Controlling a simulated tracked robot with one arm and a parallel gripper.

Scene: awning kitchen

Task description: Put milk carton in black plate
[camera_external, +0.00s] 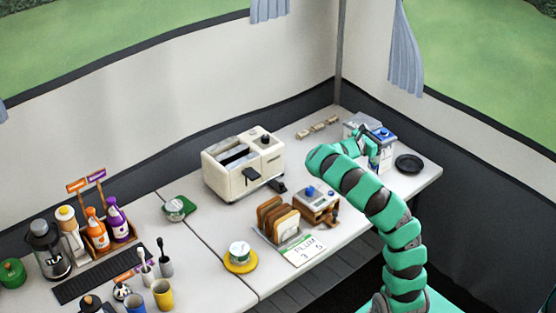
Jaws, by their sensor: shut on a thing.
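The milk carton (386,152), white with a blue top, stands upright at the far right of the counter. My gripper (371,150) reaches it from the left and is shut on it. My arm hides part of the carton's lower left side, and I cannot tell whether its base touches the counter. The black plate (409,164) is a small round dish lying just right of the carton, near the counter's right edge. It looks empty.
A grey-white box (360,122) stands close behind the carton. A cream toaster (243,163), a wooden device with a blue knob (316,204) and a rack of toast (277,219) stand to the left. The counter in front of the plate is clear.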

